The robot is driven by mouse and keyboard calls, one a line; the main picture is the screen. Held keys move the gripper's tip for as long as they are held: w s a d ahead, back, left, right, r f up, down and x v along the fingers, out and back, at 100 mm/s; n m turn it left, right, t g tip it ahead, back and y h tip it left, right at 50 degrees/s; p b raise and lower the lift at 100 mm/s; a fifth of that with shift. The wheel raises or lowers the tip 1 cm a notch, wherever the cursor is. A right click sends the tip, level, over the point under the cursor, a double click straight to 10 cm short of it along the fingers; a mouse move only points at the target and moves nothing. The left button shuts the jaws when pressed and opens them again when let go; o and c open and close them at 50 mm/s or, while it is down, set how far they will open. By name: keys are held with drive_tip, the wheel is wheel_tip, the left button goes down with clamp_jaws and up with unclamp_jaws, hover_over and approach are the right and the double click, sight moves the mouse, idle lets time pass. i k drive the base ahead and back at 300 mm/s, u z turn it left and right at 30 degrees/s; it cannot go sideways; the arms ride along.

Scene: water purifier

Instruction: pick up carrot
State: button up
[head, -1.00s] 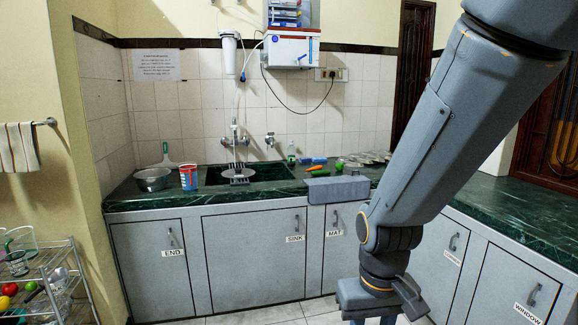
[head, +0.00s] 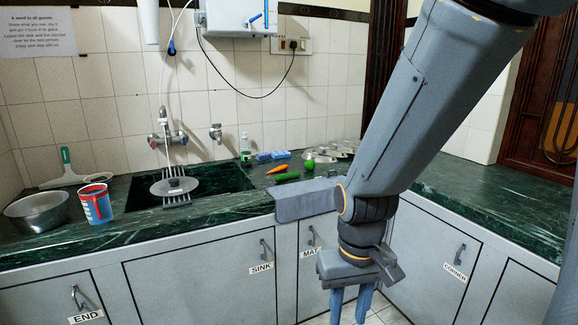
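The carrot (head: 277,169), orange, lies on the green marble counter just right of the sink in the head view. My gripper (head: 349,306) hangs low in front of the cabinets, below the counter's edge and well apart from the carrot. Its two blue fingers point down with a gap between them, and no object shows between them. The fingertips reach near the picture's lower edge.
A green cucumber-like vegetable (head: 288,177) and a round green one (head: 310,163) lie close to the carrot. Blue blocks (head: 271,155), a bottle (head: 246,148) and several metal dishes (head: 340,148) are nearby. The sink (head: 226,184) is left; the right-hand counter (head: 480,205) is clear.

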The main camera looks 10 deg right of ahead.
sight(283, 167)
drive_tip(key=u, duration=0.05)
drive_tip(key=k, duration=0.4)
drive_tip(key=z, duration=0.9)
drive_tip(key=i, duration=1.05)
drive_tip(key=z, duration=0.35)
drive_tip(key=i, duration=0.95)
drive_tip(key=u, duration=0.85)
drive_tip(key=i, duration=0.75)
drive_tip(key=u, duration=0.95)
drive_tip(key=i, duration=0.3)
drive_tip(key=u, duration=0.25)
